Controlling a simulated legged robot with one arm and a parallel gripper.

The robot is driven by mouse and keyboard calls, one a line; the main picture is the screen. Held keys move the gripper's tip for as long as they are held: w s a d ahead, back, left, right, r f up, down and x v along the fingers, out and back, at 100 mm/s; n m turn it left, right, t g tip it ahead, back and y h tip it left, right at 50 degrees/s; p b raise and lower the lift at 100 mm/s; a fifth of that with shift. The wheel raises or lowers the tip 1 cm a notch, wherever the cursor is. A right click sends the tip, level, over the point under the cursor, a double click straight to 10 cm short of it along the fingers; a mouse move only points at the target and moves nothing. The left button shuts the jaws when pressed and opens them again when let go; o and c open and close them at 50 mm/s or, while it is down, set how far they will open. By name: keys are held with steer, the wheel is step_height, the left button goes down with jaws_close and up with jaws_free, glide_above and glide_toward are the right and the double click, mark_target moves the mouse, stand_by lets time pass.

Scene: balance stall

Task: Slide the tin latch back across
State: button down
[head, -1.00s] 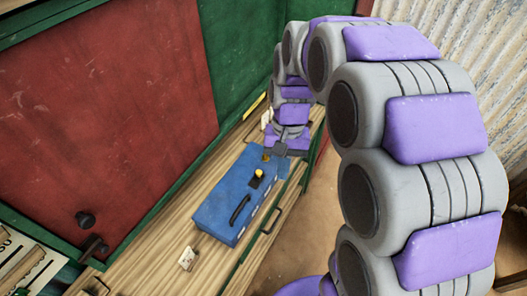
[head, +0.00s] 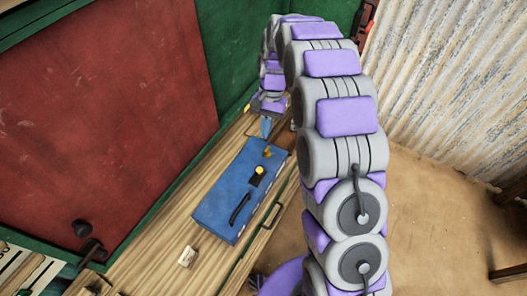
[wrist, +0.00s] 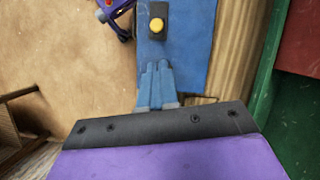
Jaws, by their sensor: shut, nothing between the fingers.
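The blue tin (head: 222,203) lies on the wooden counter with a black handle (head: 239,210) on its lid. A dark latch plate with a yellow knob (head: 258,171) sits toward the tin's far end; the knob also shows in the wrist view (wrist: 157,24). A small brass-coloured piece (head: 268,153) stands at the far end. My gripper (head: 266,126) is just beyond that far end, its blue fingers shut and empty. In the wrist view the fingers (wrist: 157,70) point toward the knob, with a gap between. Whether they touch the tin cannot be told.
The wooden counter (head: 165,228) has a drawer handle (head: 271,216) along its front edge. A small pale card (head: 187,256) lies near the tin's near end. A red panel (head: 95,125) with green framing stands behind. The brown floor (head: 430,210) is open at the right.

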mark_target(258, 169)
stand_by(0.3)
steer(key=b+x, duration=0.1)
steer(key=x, duration=0.9)
steer(key=shift+f, duration=0.1)
steer(key=shift+s+a, duration=0.65)
steer(key=shift+s, duration=0.35)
steer(key=shift+s+a, duration=0.25)
steer(key=shift+s, duration=0.05)
steer(key=p+v, duration=0.2)
steer(key=v, duration=1.5)
steer(key=shift+r, duration=0.2)
